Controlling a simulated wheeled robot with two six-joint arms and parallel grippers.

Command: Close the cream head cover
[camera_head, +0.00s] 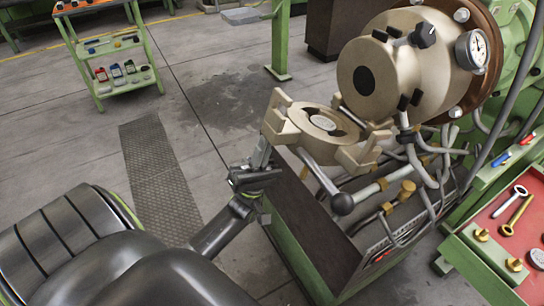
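The cream head cover (300,122) hangs open on the front side of the cream extruder head (408,75), swung away from its round face. It has a round recessed centre, clamp-like lugs at its left and right ends, and a handle with a dark ball knob (342,204) pointing down. My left gripper (262,152) is at the cover's left lug, with its fingertips at or against the lug's lower edge. I cannot tell whether they touch it or how far apart the fingers are. My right gripper is not in view.
A pressure gauge (472,50) sits on the head. Grey hoses (428,160) and brass fittings crowd below right. A red tool tray (516,222) with wrenches stands at the right. A green shelf cart (112,50) stands far left. The floor left of the machine is open.

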